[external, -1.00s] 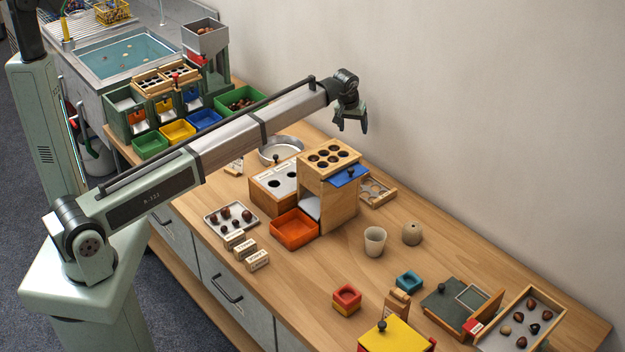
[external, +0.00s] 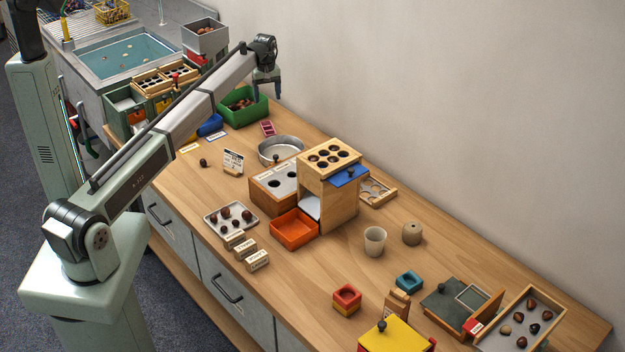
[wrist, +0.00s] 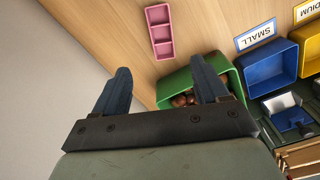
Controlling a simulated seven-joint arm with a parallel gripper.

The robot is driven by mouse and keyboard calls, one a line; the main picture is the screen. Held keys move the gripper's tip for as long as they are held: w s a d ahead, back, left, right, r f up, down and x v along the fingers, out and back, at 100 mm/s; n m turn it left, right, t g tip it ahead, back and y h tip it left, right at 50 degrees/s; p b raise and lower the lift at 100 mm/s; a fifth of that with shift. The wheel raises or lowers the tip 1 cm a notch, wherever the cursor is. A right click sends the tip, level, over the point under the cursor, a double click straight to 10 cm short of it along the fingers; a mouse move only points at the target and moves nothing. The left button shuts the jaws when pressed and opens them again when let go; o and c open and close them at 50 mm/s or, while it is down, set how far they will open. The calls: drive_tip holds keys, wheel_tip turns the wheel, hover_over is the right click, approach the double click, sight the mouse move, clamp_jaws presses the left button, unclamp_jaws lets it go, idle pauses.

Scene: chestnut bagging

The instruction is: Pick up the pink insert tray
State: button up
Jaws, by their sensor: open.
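The pink insert tray (external: 268,128) lies flat on the wooden table, just right of the green bin. It is small and long, with several compartments, and it also shows in the wrist view (wrist: 159,31) near the top, ahead of my fingers. My gripper (external: 267,92) is above the green bin at the far end of the table, higher than the tray and away from it. In the wrist view my gripper (wrist: 160,88) has its two blue fingers wide apart with nothing between them.
The green bin (external: 226,117) of chestnuts stands beside the tray, partly under my gripper. The blue bin (wrist: 268,65) with its SMALL label and a yellow bin (wrist: 310,52) stand beyond it. A round metal pan (external: 280,151) is in front of the tray. The wall rises close behind.

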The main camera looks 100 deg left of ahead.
approach(268, 124)
drive_tip(key=d, duration=0.1)
drive_tip(key=d+f, duration=0.1)
drive_tip(key=d, duration=0.1)
drive_tip(key=w+d+f, duration=0.1)
drive_tip(key=shift+d, duration=0.25)
drive_tip(key=shift+s+d+f, duration=0.1)
drive_tip(key=shift+d+f, duration=0.05)
drive_tip(key=shift+f, duration=2.4)
drive_tip(key=shift+c, duration=0.4)
drive_tip(key=c, duration=1.1)
